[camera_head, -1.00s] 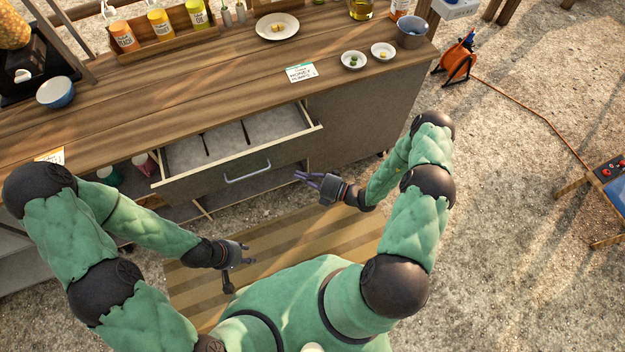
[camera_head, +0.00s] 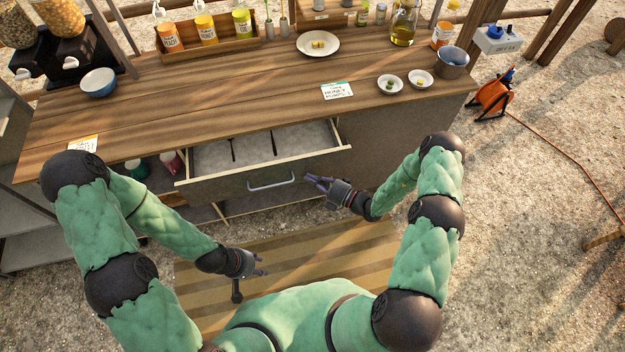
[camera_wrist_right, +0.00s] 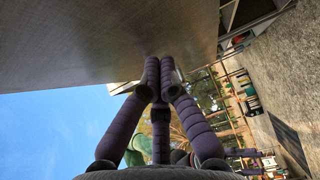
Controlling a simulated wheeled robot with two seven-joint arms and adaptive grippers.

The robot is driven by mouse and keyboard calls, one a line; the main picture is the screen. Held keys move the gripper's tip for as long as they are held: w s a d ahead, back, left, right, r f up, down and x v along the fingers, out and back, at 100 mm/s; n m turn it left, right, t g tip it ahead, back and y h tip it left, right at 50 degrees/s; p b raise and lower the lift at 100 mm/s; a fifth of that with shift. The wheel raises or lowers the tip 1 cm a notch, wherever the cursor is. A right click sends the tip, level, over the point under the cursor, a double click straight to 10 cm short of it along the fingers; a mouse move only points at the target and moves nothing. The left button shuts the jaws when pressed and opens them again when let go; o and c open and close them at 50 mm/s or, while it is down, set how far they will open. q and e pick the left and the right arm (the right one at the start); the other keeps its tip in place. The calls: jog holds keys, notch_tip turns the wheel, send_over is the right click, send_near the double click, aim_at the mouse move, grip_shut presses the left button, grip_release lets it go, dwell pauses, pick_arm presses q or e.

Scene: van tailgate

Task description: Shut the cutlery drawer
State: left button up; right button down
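The cutlery drawer (camera_head: 232,187) stands pulled out from under the wooden counter, tilted in the picture, with its pale inside and dark dividers showing. Its pale bar handle (camera_head: 272,180) is on the front panel. My right gripper (camera_head: 314,182) is just right of the handle, near the right part of the front, apart from the handle. Its purple fingers look spread and empty in the head view. In the right wrist view (camera_wrist_right: 160,75) the fingers lie beside a large flat brown-grey surface (camera_wrist_right: 110,40). My left gripper (camera_head: 262,264) is open and empty, low in front of the drawer.
The wooden counter (camera_head: 215,115) carries a plate (camera_head: 318,44), two small dishes, bowls, a card and a bottle rack. Cups (camera_head: 137,169) stand on a shelf left of the drawer. A striped mat (camera_head: 330,250) lies on the ground before it. An orange cable reel (camera_head: 493,97) stands right.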

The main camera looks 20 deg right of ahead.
aim_at(332, 167)
jog(key=w+b, duration=0.5)
jog(key=w, duration=0.9)
jog(key=shift+w+f+b, duration=0.1)
jog(key=shift+w+b, duration=0.2)
jog(key=shift+w, duration=0.4)
pick_arm(q)
notch_tip(332, 167, down, 6)
jog(key=shift+r, duration=0.1)
pick_arm(e)
jog(key=shift+w+r, duration=0.1)
jog(key=shift+r, duration=0.1)
jog(key=shift+s, duration=0.3)
jog(key=s, duration=0.1)
jog(key=s+p, duration=0.1)
jog(key=s, duration=0.2)
jog(key=shift+s+d+p, duration=0.15)
jog(key=shift+d+p, duration=0.2)
pick_arm(q)
jog(key=r, duration=0.1)
jog(key=r+p, duration=0.1)
jog(key=s+r, duration=0.1)
jog(key=shift+a+r+p, duration=0.25)
jog(key=shift+a+p, duration=0.05)
jog(key=shift+p, duration=0.05)
pick_arm(e)
jog(key=v, duration=0.9)
jog(key=shift+f, duration=0.1)
